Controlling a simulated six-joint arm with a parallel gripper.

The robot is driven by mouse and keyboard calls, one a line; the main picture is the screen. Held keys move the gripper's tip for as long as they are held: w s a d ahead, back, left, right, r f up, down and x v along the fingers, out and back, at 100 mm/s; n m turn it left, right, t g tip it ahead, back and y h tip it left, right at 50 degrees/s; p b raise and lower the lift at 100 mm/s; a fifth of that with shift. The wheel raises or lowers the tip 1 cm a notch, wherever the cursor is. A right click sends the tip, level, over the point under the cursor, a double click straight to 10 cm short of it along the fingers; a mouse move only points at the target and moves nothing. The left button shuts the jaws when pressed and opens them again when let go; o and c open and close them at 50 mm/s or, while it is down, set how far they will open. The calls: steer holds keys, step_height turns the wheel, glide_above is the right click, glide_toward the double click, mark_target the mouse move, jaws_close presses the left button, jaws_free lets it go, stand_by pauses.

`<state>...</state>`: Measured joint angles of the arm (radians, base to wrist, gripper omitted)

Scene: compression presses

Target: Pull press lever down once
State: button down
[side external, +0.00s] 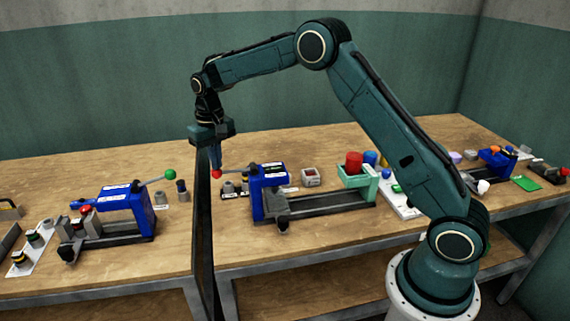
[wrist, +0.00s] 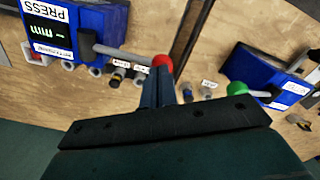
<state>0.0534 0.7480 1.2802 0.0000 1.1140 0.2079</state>
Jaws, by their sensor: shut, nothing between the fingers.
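A blue press (side external: 268,178) stands on the bench near the middle, with a lever ending in a red ball (side external: 216,174). In the wrist view the press (wrist: 75,25) is at upper left, and its grey lever (wrist: 125,54) reaches right to the red ball (wrist: 163,60). My gripper (side external: 215,166) points down with its fingers shut and empty. Its fingertips (wrist: 160,72) are right at the red ball; I cannot tell whether they touch it. A second blue press (side external: 125,202) at left has a lever with a green ball (side external: 170,174), also in the wrist view (wrist: 237,88).
A thin dark upright panel (side external: 203,230) stands between the two presses, close to my gripper. Small grey cylinders (side external: 160,197) stand by the presses. A green bin (side external: 357,182) with a red cylinder (side external: 354,162) is to the right. More blue equipment (side external: 495,163) is at far right.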

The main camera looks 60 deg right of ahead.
steer(key=shift+f, duration=1.55)
steer(key=shift+r, duration=0.25)
step_height(320, 180, up, 12)
stand_by(2.2)
steer(key=shift+r, duration=0.15)
